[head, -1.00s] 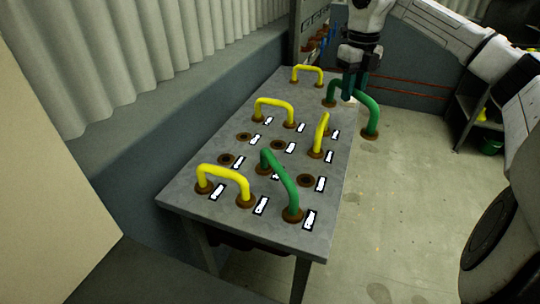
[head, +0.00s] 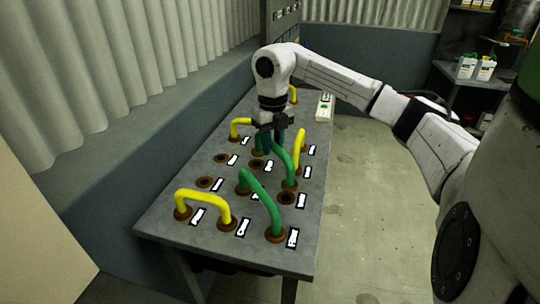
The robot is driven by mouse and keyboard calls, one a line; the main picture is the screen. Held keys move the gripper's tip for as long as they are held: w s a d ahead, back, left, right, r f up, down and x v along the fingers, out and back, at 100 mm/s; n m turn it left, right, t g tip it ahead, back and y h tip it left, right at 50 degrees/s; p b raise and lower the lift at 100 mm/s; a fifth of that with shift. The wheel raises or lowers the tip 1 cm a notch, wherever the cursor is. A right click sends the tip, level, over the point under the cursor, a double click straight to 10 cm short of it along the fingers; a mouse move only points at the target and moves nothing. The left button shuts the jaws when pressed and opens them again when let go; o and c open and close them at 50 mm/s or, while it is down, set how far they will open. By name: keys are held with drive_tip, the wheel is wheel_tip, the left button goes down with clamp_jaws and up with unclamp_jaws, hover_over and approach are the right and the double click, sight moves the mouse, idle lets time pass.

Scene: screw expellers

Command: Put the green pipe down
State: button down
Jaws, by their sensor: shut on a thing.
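My gripper (head: 274,135) is shut on a green pipe (head: 283,157), a U-shaped bend with brown flanged ends. It holds the pipe over the middle right part of the grey table (head: 165,218). I cannot tell whether the pipe's ends touch the tabletop or sit in sockets. Its left end is partly hidden behind the gripper fingers. A second green pipe (head: 263,197) stands on the table nearer to me, apart from the gripper.
Yellow pipes stand at the front left (head: 205,195), at the right (head: 301,140) and behind the gripper (head: 238,122). Empty brown sockets (head: 205,183) and white labels lie between them. A white box (head: 325,108) lies at the table's far right.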

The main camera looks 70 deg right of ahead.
drive_tip(key=shift+w+a+f, duration=0.15)
drive_tip(key=shift+f, duration=0.8)
drive_tip(key=shift+w+a+f, duration=0.1)
drive_tip(key=shift+w+f, duration=0.05)
drive_tip(key=shift+f, duration=0.8)
drive_tip(key=shift+f, duration=0.15)
drive_tip(key=c, duration=0.9)
unclamp_jaws()
wheel_tip(320, 180, up, 12)
drive_tip(key=shift+r, duration=0.15)
